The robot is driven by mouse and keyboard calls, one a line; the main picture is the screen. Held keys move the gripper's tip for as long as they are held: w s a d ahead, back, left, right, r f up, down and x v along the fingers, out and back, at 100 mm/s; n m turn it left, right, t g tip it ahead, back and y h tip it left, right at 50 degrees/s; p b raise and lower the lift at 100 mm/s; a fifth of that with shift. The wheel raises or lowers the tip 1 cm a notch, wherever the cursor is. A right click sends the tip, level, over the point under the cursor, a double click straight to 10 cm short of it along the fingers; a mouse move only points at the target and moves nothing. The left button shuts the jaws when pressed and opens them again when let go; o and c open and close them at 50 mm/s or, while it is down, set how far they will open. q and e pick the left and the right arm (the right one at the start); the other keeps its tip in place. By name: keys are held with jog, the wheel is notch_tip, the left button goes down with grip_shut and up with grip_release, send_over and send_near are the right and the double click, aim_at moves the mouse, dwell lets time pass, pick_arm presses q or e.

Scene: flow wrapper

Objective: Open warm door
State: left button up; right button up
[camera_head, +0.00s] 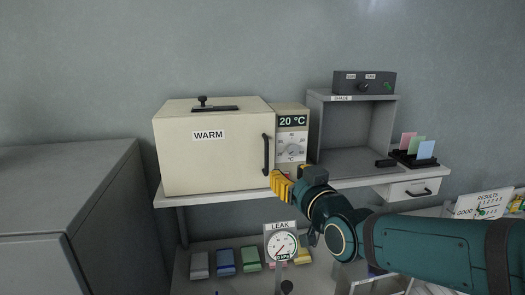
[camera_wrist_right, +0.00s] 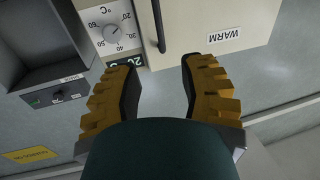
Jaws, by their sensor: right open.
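The cream box labelled WARM (camera_head: 213,150) stands on the shelf with its front door shut. A dark vertical handle (camera_head: 266,155) is at the door's right edge. My right gripper (camera_head: 281,184) is just below and right of the handle, in front of the shelf edge. In the right wrist view, which is upside down, its yellow fingers (camera_wrist_right: 160,65) are spread and empty. The handle (camera_wrist_right: 159,26) shows beyond and between them, apart from both. The WARM label (camera_wrist_right: 224,39) is also in that view. My left gripper is not in view.
A control panel (camera_head: 291,121) reading 20 °C adjoins the box on the right. An open grey SHADE compartment (camera_head: 352,160) stands farther right. Below are a LEAK gauge (camera_head: 282,245) and several coloured blocks. A grey cabinet (camera_head: 60,195) stands at the left.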

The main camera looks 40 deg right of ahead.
aim_at(267, 171)
jog(key=p+x, duration=0.1)
jog(key=x, duration=1.2)
grip_shut()
